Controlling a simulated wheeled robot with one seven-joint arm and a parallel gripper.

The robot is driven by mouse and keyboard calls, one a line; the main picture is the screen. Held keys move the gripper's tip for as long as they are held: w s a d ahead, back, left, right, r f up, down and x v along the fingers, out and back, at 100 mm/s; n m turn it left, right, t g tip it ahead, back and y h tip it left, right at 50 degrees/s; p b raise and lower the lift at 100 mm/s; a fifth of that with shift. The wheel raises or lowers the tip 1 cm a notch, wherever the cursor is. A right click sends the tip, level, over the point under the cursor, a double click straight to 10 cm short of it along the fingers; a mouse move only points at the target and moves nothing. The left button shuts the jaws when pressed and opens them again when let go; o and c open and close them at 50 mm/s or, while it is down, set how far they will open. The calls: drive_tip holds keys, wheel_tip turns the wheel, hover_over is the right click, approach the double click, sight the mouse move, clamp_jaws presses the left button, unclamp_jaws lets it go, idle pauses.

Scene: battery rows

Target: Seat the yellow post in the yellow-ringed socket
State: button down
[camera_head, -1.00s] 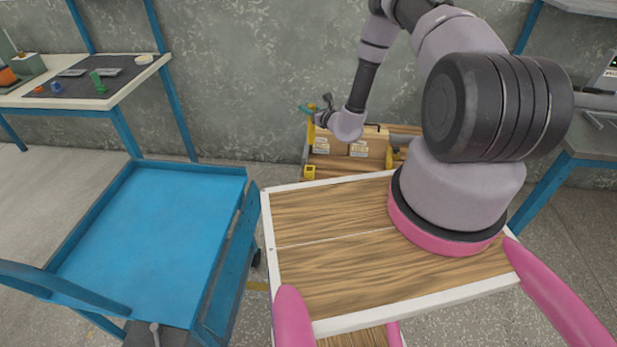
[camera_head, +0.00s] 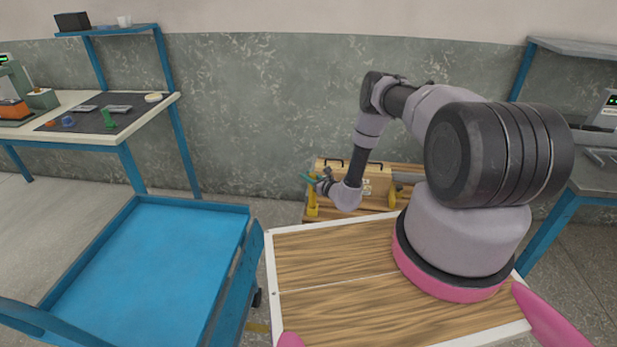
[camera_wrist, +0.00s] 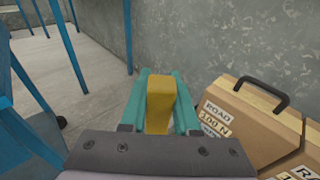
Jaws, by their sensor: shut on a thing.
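My gripper (camera_wrist: 159,88) is shut on the yellow post (camera_wrist: 160,104) in the wrist view, with one teal finger on each side of it. The post's outer end shows between the fingers; its other end is hidden by the gripper body. In the head view my gripper (camera_head: 312,179) is small, at the end of my outstretched arm, in front of the wall and left of a wooden case. I see no yellow-ringed socket in either current view.
The wooden case (camera_head: 375,182) with dark handles stands against the wall; its labelled side and handle are close at right in the wrist view (camera_wrist: 250,122). A blue cart (camera_head: 150,265) stands at left. Behind it a table carries a dark mat (camera_head: 135,112) with small coloured pieces.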

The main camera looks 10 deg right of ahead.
drive_tip(key=c, duration=0.7)
unclamp_jaws()
drive_tip(key=shift+f, duration=0.1)
drive_tip(key=shift+o, duration=0.2)
drive_tip(key=v, duration=1.2)
